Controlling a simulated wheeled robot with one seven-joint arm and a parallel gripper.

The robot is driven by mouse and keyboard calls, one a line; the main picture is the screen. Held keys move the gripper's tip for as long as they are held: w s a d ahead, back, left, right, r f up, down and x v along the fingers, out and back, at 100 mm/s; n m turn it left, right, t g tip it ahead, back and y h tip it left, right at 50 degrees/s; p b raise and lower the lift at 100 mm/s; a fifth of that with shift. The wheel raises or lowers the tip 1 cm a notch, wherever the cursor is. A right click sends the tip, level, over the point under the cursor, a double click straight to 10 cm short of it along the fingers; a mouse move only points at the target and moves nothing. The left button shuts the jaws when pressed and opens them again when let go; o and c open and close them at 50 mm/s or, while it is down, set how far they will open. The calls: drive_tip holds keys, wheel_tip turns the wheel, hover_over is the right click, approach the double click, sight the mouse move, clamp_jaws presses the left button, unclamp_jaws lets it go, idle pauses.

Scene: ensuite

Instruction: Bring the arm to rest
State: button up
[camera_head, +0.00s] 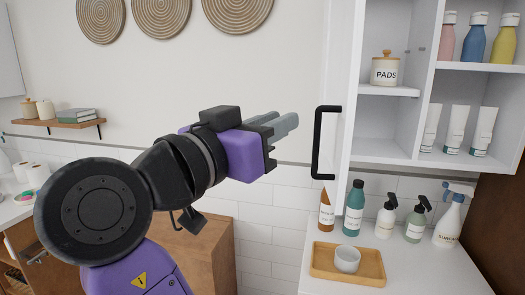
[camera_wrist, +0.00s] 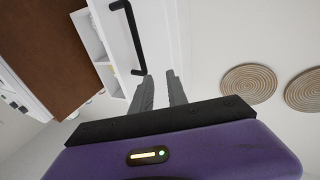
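My gripper (camera_head: 284,122) is held up in the air in front of the pale wall, to the left of the black door handle (camera_head: 321,143). In the wrist view my gripper (camera_wrist: 162,88) shows two grey fingers with a gap between them and nothing in it. The handle also shows in the wrist view (camera_wrist: 132,35), a little beyond the fingertips and apart from them. The handle is on the white cabinet door (camera_head: 345,85), which stands open.
The open wall cabinet (camera_head: 420,95) holds a PADS jar (camera_head: 385,69), tubes and coloured bottles. Below, several bottles and a wooden tray (camera_head: 323,266) with a cup (camera_head: 347,259) stand on a white counter (camera_head: 430,275). A wooden shelf (camera_head: 75,123) is at the left.

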drive_tip(key=w+a+r+n+t+y, duration=0.1)
drive_tip(key=w+a+n+t+y, duration=0.2)
drive_tip(key=a+n+t+y, duration=0.15)
drive_tip(key=a+f+n+t+y, duration=0.2)
drive_tip(key=a+f+n+y, duration=0.1)
drive_tip(key=f+n+y, duration=0.3)
drive_tip(key=s+d+f+n+y, duration=0.15)
drive_tip(key=s+f+y, duration=0.25)
drive_tip(key=f, duration=0.6)
drive_tip(key=s+d+f+n+y, duration=0.1)
drive_tip(key=s+f+n+y, duration=0.15)
drive_tip(key=f, duration=0.65)
drive_tip(key=s+d+f+m+g+h, duration=0.1)
drive_tip(key=s+d+f+m+g, duration=0.1)
drive_tip(key=s+d+f, duration=0.4)
drive_tip(key=s+d+f+m+g+h, duration=0.2)
drive_tip(key=s+d+f, duration=0.4)
drive_tip(key=s, duration=1.1)
drive_tip(key=s+d+f+m+g+h, duration=0.1)
drive_tip(key=s+d+f, duration=0.5)
drive_tip(key=s, duration=0.6)
drive_tip(key=shift+s+d+f+m+g+h, duration=0.3)
drive_tip(key=shift+d+m+g, duration=0.25)
drive_tip(key=shift+d+m, duration=0.55)
